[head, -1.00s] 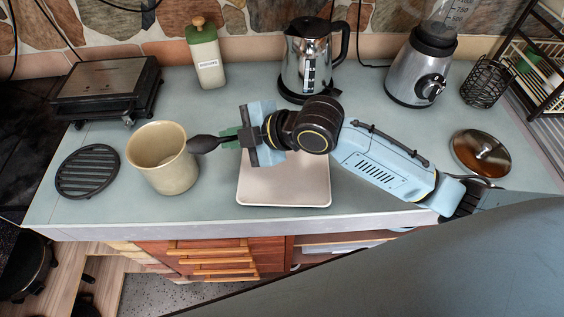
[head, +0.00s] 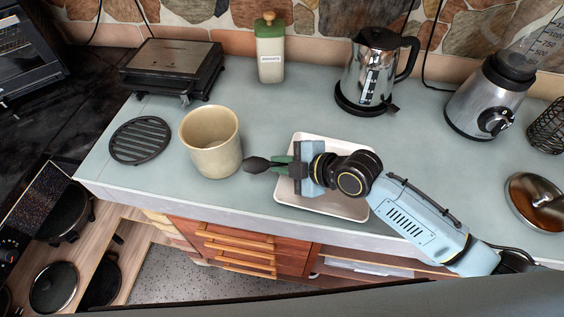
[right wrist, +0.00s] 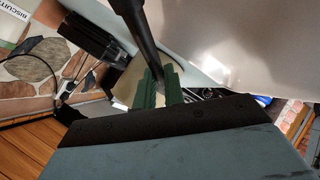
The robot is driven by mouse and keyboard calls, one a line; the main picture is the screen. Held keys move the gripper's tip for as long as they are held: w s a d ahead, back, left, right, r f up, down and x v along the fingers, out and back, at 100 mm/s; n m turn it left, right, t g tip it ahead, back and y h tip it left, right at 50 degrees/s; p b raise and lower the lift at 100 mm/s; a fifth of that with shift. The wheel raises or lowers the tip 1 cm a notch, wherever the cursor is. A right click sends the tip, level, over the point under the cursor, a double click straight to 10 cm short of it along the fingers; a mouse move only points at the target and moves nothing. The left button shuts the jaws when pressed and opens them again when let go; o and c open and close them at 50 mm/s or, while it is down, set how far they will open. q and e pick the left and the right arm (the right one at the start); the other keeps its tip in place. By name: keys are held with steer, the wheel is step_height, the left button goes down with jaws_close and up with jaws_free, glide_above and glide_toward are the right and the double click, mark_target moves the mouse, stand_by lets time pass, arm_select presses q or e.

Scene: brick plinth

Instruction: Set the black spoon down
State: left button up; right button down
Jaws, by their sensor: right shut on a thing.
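The black spoon (head: 257,164) shows its dark bowl pointing left in the head view, just right of the beige crock (head: 211,143). My right gripper (head: 287,167) is shut on the spoon, over the left side of the pale tray (head: 346,208). In the right wrist view the spoon's dark shaft (right wrist: 141,32) runs up from between the green fingers (right wrist: 158,88). Part of the spoon is hidden by the gripper. I cannot tell whether it touches the tray. My left gripper is not in view.
A black round trivet (head: 139,140) lies left of the crock. A contact grill (head: 173,68), a biscuits jar (head: 270,50), a kettle (head: 372,70) and a blender (head: 490,100) stand behind. A pot lid (head: 538,200) lies at right. Counter between crock and kettle is clear.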

steer(key=shift+f, duration=0.1)
steer(key=c, duration=1.9)
jaws_free()
steer(key=shift+f, duration=0.1)
steer(key=shift+c, duration=0.2)
steer(key=o, duration=0.5)
steer(key=shift+c, duration=0.2)
steer(key=shift+r, duration=0.25)
steer(key=shift+s+d+r, duration=0.15)
steer(key=shift+d, duration=0.1)
steer(key=v, duration=1.1)
steer(key=shift+s+r, duration=0.1)
steer(key=shift+r, duration=0.05)
